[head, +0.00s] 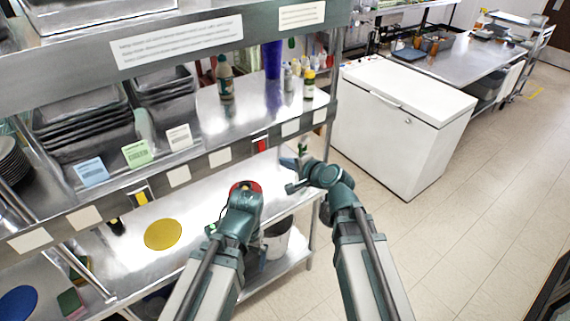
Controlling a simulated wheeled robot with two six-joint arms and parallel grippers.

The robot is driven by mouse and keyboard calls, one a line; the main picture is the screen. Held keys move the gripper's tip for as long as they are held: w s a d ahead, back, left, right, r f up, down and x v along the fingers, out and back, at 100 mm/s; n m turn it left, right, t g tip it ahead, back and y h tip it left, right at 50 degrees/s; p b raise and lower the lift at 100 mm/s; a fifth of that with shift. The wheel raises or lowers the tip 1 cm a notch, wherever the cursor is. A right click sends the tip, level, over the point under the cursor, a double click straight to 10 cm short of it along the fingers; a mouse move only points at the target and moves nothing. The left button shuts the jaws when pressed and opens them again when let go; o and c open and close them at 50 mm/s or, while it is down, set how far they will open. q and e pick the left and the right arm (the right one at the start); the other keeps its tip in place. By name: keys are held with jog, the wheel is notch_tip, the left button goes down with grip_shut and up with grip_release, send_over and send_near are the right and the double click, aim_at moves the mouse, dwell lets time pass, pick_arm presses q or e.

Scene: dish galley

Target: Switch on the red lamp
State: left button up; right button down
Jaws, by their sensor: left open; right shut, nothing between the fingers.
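A round red disc (251,186) lies on the lower steel shelf, mostly covered by my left wrist. My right gripper (292,187) is shut and empty, to the right of the disc near the shelf's right end.
A yellow disc (163,234) and a blue disc (17,302) lie further left on the shelf. Bottles (225,78) and trays stand above. A white chest (400,120) stands right; the floor in front is clear.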

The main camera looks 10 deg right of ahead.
aim_at(262, 147)
jog(key=shift+w+r+b+x, duration=0.15)
jog(key=shift+b+x, duration=0.3)
jog(key=shift+x, duration=1.35)
jog(key=shift+r+b+x, duration=0.25)
jog(key=shift+b+x, duration=0.2)
jog(key=shift+x, duration=1.35)
jog(key=shift+w+r+b+x, duration=0.15)
jog(key=shift+b+x, duration=0.3)
jog(key=shift+x, duration=1.35)
jog(key=shift+a, duration=0.15)
jog(key=shift+w+a+f, duration=0.1)
jog(key=shift+f, duration=0.05)
jog(key=shift+r+p, duration=0.75)
jog(key=shift+r, duration=0.15)
